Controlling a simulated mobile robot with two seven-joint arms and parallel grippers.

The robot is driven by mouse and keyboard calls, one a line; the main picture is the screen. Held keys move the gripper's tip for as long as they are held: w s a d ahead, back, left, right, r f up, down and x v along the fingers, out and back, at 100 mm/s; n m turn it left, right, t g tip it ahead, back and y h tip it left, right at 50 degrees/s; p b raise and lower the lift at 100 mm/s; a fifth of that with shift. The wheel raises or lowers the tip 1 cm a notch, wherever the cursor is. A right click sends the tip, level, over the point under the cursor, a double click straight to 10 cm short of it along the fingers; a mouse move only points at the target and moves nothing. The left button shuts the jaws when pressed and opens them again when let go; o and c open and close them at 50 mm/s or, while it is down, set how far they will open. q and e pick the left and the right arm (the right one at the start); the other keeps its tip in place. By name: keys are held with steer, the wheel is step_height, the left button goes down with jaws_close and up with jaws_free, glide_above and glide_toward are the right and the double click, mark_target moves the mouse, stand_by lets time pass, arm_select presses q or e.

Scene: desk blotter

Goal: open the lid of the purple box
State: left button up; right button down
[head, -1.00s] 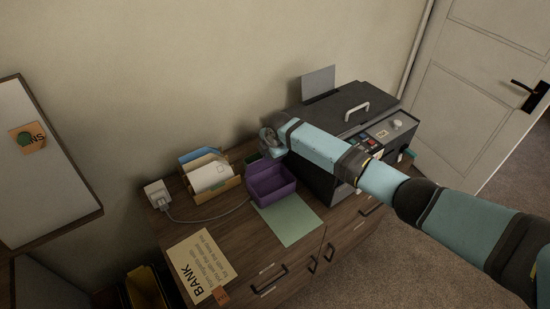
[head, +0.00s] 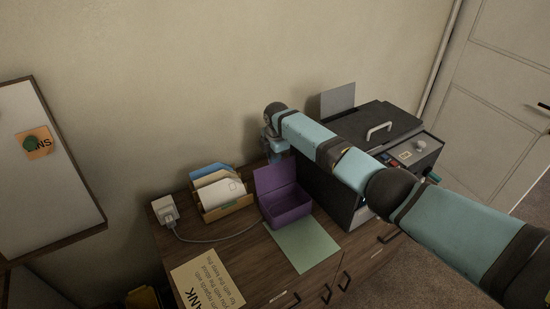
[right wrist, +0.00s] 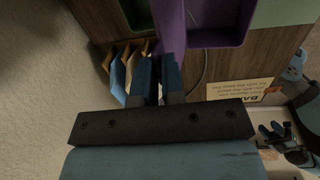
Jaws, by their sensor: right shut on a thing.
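The purple box (head: 286,211) stands on the wooden cabinet top, and its inside shows. Its purple lid (head: 272,181) is raised at the back, standing up from the box. My right gripper (head: 273,154) is behind and above the lid, partly hidden by my arm. In the right wrist view its blue fingers (right wrist: 158,76) are shut on the purple lid (right wrist: 170,28), which runs up from between them. The box's open inside (right wrist: 219,35) shows beside the lid.
A letter holder (head: 228,208) with envelopes stands left of the box, near a white socket (head: 165,209) with a cable. A dark machine (head: 376,128) stands close on the right. A pale green sheet (head: 304,247) lies in front, and a bank note sheet (head: 207,279) front left.

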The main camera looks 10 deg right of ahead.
steer(key=shift+w+r, duration=0.1)
steer(key=shift+r, duration=0.05)
steer(key=c, duration=1.4)
jaws_free()
steer(key=shift+o, duration=0.6)
step_height(320, 180, up, 14)
steer(key=s, duration=0.1)
steer(key=shift+s+d+f, duration=0.15)
steer(key=shift+s+f, duration=0.05)
